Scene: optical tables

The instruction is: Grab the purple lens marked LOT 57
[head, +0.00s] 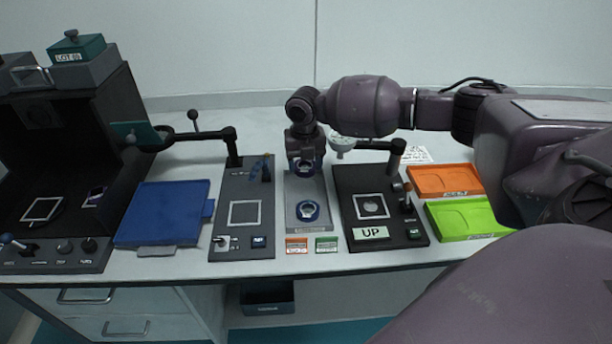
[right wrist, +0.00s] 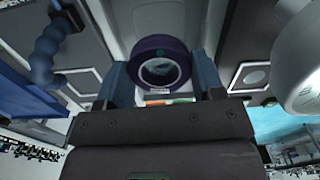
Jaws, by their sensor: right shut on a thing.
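My right gripper (head: 305,168) is above the grey strip-shaped tray (head: 323,222) in the middle of the table. It is shut on a purple ring-shaped lens, which shows between the two fingers in the right wrist view (right wrist: 160,62). The lens has a dark purple rim with a small teal dot and a clear centre. I cannot read a lot mark on it. My left gripper is not in view.
A blue tray (head: 160,212) is at left, beside a dark panel (head: 230,240) with a white square. Orange (head: 445,180) and green (head: 465,218) trays are further right. Lens arms on posts stand behind.

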